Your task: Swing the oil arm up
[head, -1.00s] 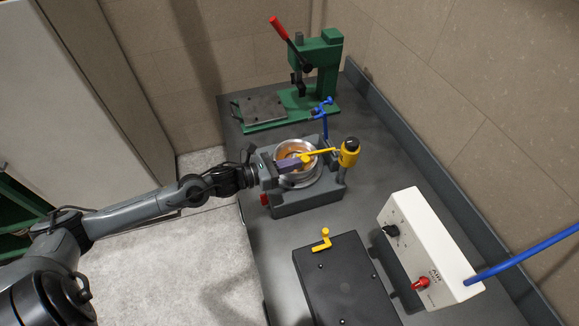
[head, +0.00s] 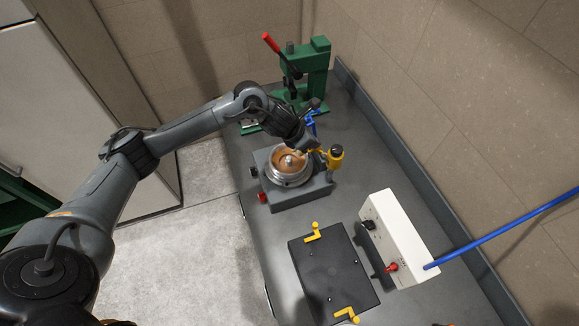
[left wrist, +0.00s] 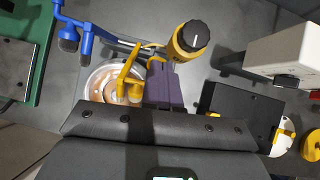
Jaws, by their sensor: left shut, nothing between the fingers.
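The yellow oil arm, with its yellow cylinder and black knob (head: 336,156), stands at the right of the round metal bowl (head: 274,180) on the grey machine. In the left wrist view the oil arm's yellow nozzle (left wrist: 125,78) reaches over the bowl (left wrist: 97,79), and the cylinder's knob (left wrist: 192,36) is at upper right. My left gripper (head: 310,149) is low at the bowl's far right side, close to the oil arm. Its purple fingers (left wrist: 160,84) are shut and empty, beside the nozzle; contact is unclear. My right gripper is out of view.
A blue arm (left wrist: 82,36) stands behind the bowl, near my left wrist. A green press with a red handle (head: 318,62) is at the back. A black plate (head: 332,275) with yellow clamps and a white control box (head: 396,233) are in front and to the right.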

